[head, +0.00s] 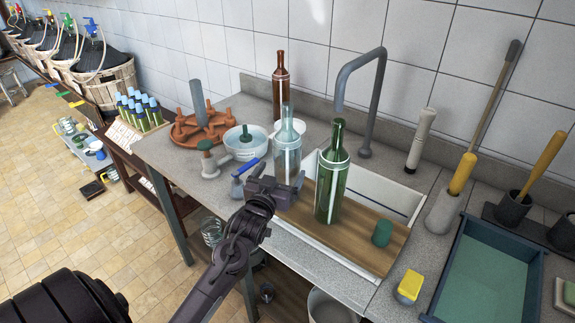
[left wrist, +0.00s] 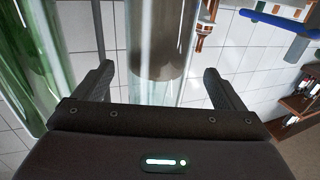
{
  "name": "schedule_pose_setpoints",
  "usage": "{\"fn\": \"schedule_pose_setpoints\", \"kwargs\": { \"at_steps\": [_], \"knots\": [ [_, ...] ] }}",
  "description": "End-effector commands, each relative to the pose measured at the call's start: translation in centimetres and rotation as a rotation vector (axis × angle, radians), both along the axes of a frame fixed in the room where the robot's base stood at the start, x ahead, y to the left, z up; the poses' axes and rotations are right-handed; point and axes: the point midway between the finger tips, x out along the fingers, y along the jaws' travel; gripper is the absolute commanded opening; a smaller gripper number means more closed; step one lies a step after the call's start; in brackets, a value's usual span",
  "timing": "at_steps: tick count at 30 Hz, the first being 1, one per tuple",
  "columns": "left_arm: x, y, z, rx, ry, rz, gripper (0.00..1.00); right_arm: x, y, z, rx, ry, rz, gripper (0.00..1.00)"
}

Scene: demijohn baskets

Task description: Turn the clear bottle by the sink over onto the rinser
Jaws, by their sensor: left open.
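My right gripper is not in view.
A green bottle (head: 332,180) stands close right of the clear one, also in the left wrist view (left wrist: 38,60). A brown bottle (head: 280,85) and grey tap (head: 376,100) are behind. A blue-handled tool (head: 240,172) is left of my gripper. A terracotta peg stand (head: 184,135) is farther left.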

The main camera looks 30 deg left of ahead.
Motion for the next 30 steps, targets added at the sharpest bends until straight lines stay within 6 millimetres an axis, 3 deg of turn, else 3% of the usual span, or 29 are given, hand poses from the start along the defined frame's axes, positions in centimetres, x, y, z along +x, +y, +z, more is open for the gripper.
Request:
{"fn": "schedule_pose_setpoints", "kwargs": {
  "at_steps": [15,24,30],
  "knots": [
    [5.9,1.2,-0.3,-0.001,0.003,-0.001,0.91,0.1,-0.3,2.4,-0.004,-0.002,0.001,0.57],
    [6.4,1.3,-0.5,0.0,0.003,-0.002,0.91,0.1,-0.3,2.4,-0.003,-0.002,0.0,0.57],
    [6.4,1.3,-0.5,0.0,0.004,-0.002,0.68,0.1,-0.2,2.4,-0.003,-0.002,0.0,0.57]
  ]
}}
